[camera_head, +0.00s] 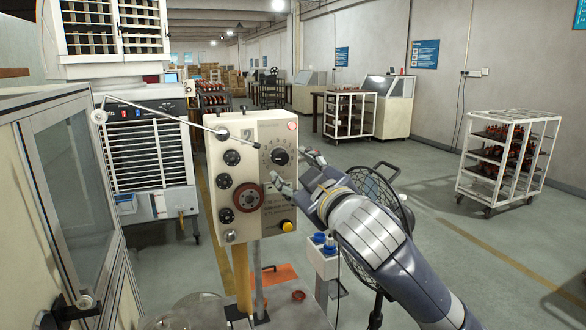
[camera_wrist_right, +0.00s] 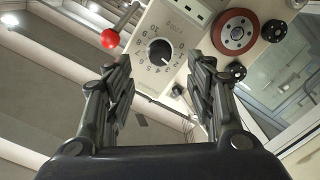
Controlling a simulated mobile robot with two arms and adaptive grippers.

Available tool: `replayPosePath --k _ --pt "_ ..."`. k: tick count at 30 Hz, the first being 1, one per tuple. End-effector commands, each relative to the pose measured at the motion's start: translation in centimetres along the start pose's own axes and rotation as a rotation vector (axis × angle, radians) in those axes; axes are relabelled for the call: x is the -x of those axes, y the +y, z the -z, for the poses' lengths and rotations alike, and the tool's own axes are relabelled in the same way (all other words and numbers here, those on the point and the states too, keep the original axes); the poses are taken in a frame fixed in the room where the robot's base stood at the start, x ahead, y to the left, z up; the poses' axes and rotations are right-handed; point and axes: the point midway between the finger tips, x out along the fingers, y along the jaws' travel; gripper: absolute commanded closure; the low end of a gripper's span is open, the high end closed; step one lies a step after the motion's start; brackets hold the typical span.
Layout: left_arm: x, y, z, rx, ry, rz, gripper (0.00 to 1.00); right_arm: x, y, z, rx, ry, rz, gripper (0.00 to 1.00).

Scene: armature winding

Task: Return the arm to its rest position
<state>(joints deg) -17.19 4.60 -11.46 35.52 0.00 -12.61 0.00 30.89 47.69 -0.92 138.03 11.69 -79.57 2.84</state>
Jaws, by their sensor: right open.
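My right arm reaches in from the lower right in the head view. Its gripper (camera_head: 294,169) is at the right side of the cream control box (camera_head: 232,158), in front of its face. The fingers are spread and empty. In the right wrist view, the open gripper (camera_wrist_right: 161,62) frames the black numbered dial (camera_wrist_right: 161,52), with nothing between the fingers. I cannot tell whether a fingertip touches the box. My left gripper is not in view.
A black fan (camera_head: 379,187) stands close behind my right arm. A cabinet with a glass door (camera_head: 70,165) is at the left.

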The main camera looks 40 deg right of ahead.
Motion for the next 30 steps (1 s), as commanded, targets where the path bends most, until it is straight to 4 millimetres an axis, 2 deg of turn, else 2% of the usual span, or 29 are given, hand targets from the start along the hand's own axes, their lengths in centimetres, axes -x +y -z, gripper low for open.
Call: replayPosePath --k 15,18,20,23,26,30 --pt "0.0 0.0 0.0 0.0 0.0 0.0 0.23 0.0 0.0 0.0 0.0 -0.001 0.0 0.5" --pt "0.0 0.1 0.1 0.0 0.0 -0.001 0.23 -0.1 -1.0 -0.8 -0.004 -0.018 0.018 0.5" --pt "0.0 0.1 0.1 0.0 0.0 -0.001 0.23 -0.2 -2.4 -2.1 -0.009 -0.044 0.044 0.5" --pt "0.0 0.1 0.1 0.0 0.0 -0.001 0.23 -0.1 -6.4 -5.7 -0.026 -0.12 0.116 0.5" --pt "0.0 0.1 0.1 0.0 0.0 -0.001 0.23 1.0 -11.4 -10.3 -0.05 -0.225 0.206 0.5" --pt "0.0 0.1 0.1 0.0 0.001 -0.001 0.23 4.1 -18.1 -16.7 -0.087 -0.381 0.326 0.5"
